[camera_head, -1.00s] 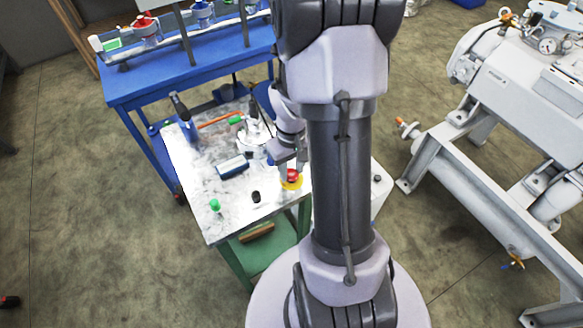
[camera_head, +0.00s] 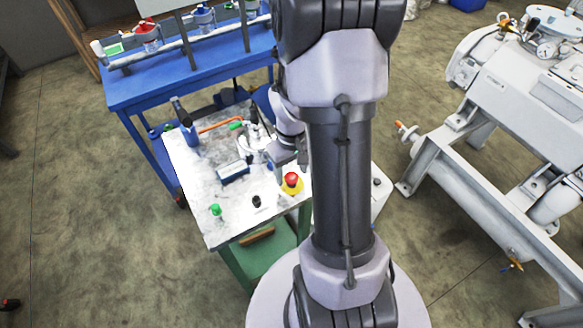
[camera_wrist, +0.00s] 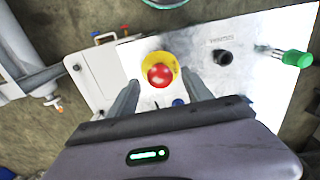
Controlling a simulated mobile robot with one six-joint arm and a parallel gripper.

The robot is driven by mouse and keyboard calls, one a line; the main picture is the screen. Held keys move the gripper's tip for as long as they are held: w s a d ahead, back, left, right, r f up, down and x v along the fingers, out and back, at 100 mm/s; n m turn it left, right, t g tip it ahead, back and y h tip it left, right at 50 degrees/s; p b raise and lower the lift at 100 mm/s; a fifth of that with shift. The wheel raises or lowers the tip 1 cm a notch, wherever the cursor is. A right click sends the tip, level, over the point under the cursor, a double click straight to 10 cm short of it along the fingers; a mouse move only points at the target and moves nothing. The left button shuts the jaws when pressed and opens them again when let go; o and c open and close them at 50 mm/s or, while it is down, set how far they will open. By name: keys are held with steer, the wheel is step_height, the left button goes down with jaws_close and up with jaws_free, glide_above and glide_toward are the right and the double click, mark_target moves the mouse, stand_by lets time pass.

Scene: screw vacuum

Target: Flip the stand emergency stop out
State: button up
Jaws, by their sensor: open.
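The emergency stop is a red mushroom button (camera_head: 291,179) on a yellow round base (camera_head: 293,188), near the right edge of the metal-topped stand (camera_head: 228,222). In the wrist view the red button (camera_wrist: 160,75) stands on its yellow disc (camera_wrist: 174,62), just beyond and between my open fingers. My gripper (camera_wrist: 160,100) is open and empty, with one finger at each side of the button's line and apart from it. In the head view my gripper (camera_head: 286,165) is just behind the button, partly hidden by my arm. Whether the button is pressed or out cannot be told.
On the stand are a black knob (camera_head: 256,201), a green-capped switch (camera_head: 215,210), a blue-white box (camera_head: 233,171) and an orange-handled tool (camera_head: 220,124). A blue bench (camera_head: 190,80) stands behind. A grey vacuum machine (camera_head: 500,130) on a frame is at right.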

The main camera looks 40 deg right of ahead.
mark_target(292, 176)
step_height(292, 176, up, 18)
steer(key=p, duration=0.7)
steer(key=shift+f, duration=0.25)
